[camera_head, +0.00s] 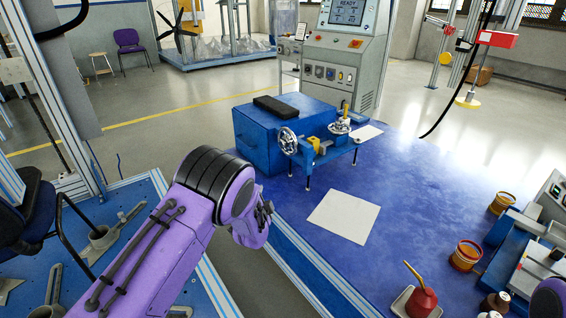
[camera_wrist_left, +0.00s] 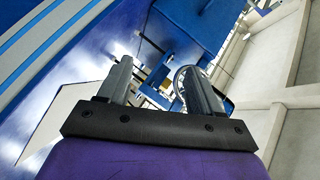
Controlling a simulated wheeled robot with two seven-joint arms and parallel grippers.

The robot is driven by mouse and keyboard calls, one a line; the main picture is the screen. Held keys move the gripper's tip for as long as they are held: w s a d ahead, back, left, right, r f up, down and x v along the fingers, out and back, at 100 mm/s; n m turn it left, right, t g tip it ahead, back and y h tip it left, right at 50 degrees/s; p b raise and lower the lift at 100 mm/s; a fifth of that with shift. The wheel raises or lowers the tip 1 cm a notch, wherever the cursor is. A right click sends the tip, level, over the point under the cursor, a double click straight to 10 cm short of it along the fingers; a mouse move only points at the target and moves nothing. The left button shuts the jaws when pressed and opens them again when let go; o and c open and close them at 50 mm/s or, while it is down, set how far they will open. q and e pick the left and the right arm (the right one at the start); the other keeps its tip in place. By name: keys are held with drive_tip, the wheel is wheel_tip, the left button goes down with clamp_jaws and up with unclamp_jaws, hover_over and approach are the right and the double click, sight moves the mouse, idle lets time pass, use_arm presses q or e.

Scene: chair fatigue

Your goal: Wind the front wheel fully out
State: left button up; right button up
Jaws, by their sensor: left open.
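A second handwheel (camera_head: 340,126) lies flatter on top, to the right. My left gripper (camera_head: 266,213) is short of the fixture, in front of and below the wheel in the picture, touching nothing. In the left wrist view its two fingers (camera_wrist_left: 160,78) are apart and empty. A round wheel rim (camera_wrist_left: 181,82) shows partly behind the right finger. My right gripper is out of view.
The blue box (camera_head: 262,140) has a black pad (camera_head: 276,107) on top. A control cabinet (camera_head: 335,55) stands behind. A red oil can (camera_head: 422,300) and tins (camera_head: 466,255) stand at right.

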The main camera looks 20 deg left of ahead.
sight(282, 145)
use_arm(q)
drive_tip(key=w+d+r+m+t+b, duration=0.25)
drive_tip(key=w+r+m, duration=0.25)
drive_tip(key=w+r, duration=0.45)
drive_tip(key=shift+t, duration=0.35)
drive_tip(key=x, duration=0.4)
drive_tip(key=a+b+x, duration=0.1)
drive_tip(key=x, duration=0.2)
drive_tip(key=shift+w+a, duration=0.15)
drive_tip(key=shift+w, duration=0.05)
drive_tip(key=shift+b+x, duration=0.45)
drive_tip(key=shift+x, duration=0.45)
drive_tip(key=shift+r, duration=0.25)
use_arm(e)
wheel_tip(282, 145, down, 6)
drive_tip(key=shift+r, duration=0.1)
use_arm(q)
drive_tip(key=c, duration=1.1)
drive_tip(key=shift+o, duration=0.2)
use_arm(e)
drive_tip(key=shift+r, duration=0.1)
